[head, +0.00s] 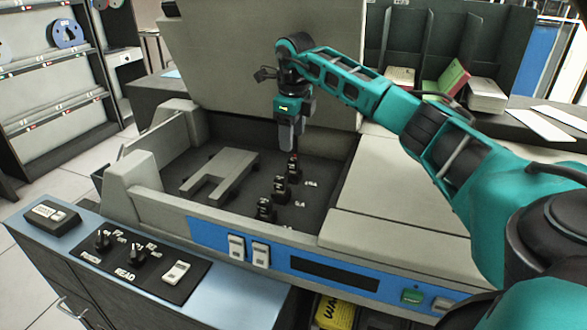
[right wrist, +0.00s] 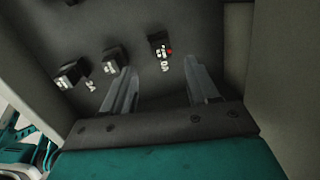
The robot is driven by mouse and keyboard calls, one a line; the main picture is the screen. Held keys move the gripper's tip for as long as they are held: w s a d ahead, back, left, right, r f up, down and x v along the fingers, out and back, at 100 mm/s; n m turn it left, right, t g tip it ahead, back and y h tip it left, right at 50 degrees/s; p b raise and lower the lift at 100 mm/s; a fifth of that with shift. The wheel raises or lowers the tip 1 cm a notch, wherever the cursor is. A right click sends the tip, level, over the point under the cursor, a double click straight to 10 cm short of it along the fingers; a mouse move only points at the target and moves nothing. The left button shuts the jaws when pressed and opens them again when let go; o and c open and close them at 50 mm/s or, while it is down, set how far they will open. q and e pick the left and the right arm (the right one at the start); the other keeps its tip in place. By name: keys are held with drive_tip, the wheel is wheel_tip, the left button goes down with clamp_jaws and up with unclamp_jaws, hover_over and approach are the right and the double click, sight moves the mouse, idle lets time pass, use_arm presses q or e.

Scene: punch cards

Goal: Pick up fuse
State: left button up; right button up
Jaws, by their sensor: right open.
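Three small black fuse blocks stand in a row on the dark floor of the machine's open bay: a near one (head: 265,209), a middle one (head: 280,187) and a far one (head: 293,170). My right gripper (head: 290,148) points down just above the far block and partly covers it. In the right wrist view the open, empty fingers (right wrist: 160,78) point towards the block with a red mark (right wrist: 160,46). The other blocks (right wrist: 113,60) lie left of the fingers. Whether each block is a fuse or a holder is unclear. My left gripper is not in view.
The bay's raised lid (head: 255,60) stands behind my gripper. Its side walls and blue front panel (head: 320,272) enclose the bay. A grey bracket (head: 220,175) lies left of the blocks. Shelves with boxes (head: 487,95) stand at the back right.

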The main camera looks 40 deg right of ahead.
sight(294, 159)
drive_tip(key=f, duration=0.4)
drive_tip(key=d+f+b, duration=0.1)
drive_tip(key=f, duration=0.1)
drive_tip(key=shift+w+f, duration=0.3)
drive_tip(key=shift+f, duration=0.05)
drive_tip(key=shift+r, duration=0.1)
clamp_jaws()
